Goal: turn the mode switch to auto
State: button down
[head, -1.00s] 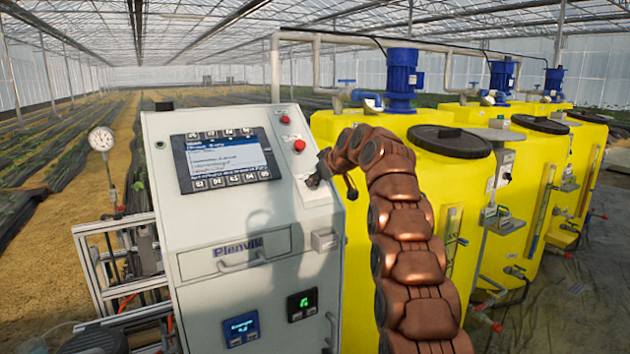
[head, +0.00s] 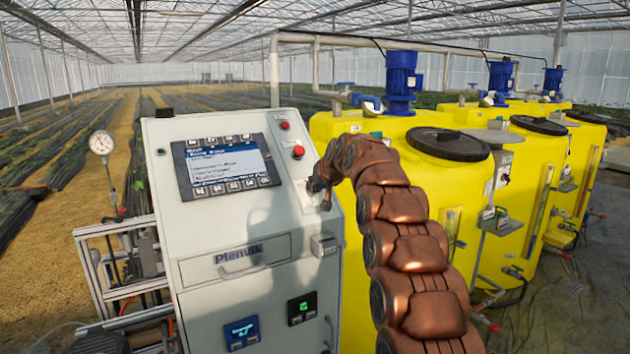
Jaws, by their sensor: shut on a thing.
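The grey control cabinet (head: 240,215) stands in front of me, with a screen (head: 224,165) on its sloped upper panel. My gripper (head: 316,186) is at the right side of that panel, below the red buttons, at the spot where the mode switch would be. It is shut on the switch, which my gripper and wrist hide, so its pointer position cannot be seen. My copper-coloured arm reaches in from the lower right.
Two red buttons (head: 298,152) sit just above my gripper. A small grey latch box (head: 323,244) is below it. Yellow tanks (head: 430,190) with blue motors stand close on the right. A pressure gauge (head: 102,142) stands at left.

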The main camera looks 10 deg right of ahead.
jog(key=shift+m+h+p, duration=0.5)
jog(key=shift+m+p, duration=0.6)
jog(key=shift+m, duration=1.3)
jog(key=c, duration=1.3)
grip_release()
jog(key=shift+o, duration=0.2)
jog(key=v, duration=1.2)
jog(key=shift+w+r, duration=0.1)
